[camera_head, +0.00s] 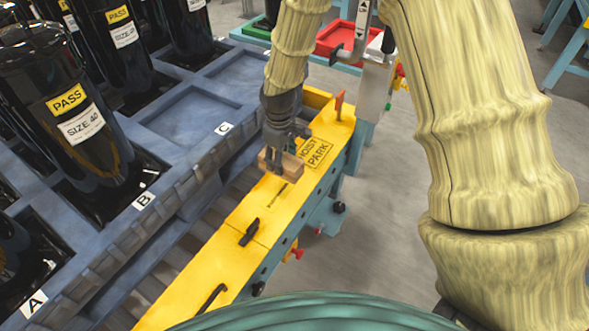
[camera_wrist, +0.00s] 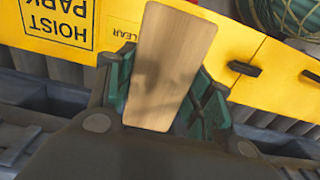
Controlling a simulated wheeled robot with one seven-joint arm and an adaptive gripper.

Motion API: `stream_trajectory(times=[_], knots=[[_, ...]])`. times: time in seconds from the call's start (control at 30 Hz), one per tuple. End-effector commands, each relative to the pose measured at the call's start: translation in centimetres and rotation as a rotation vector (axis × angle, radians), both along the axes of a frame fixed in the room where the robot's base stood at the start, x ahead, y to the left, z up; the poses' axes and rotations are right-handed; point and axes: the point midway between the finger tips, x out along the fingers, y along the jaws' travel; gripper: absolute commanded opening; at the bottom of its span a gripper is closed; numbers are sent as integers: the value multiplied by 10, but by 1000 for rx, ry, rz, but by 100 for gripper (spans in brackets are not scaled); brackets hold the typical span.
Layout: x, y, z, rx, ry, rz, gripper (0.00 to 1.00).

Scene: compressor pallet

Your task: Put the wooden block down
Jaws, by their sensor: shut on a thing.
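The wooden block (camera_head: 284,166) is a small light-brown piece in the middle of the head view, over the yellow beam (camera_head: 232,235). My gripper (camera_head: 277,165) points down and is shut on it. In the wrist view the wooden block (camera_wrist: 168,68) lies between the green finger pads of my gripper (camera_wrist: 170,85), with the yellow surface behind it. I cannot tell whether the block touches the beam or hangs just above it. The fingers hide part of its sides.
A "HOIST PARK" label (camera_head: 315,152) lies beside the block. A black handle (camera_head: 249,232) and a black hook (camera_head: 211,298) sit nearer on the beam. A blue pallet (camera_head: 190,112) with black compressors (camera_head: 78,125) stands at left. A red bin (camera_head: 337,39) is behind.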

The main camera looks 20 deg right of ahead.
Motion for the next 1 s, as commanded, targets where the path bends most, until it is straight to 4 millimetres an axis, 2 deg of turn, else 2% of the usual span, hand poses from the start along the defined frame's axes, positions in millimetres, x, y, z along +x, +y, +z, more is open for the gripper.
stream_trajectory(times=[0.1,0.3,0.53,0.8,1.0], knots=[[-1,0,-22,0,4,3,22],[-1,0,-49,0,2,1,22],[0,0,-61,0,1,1,22],[-1,0,-91,0,2,1,22],[0,0,-92,-1,1,0,22]])
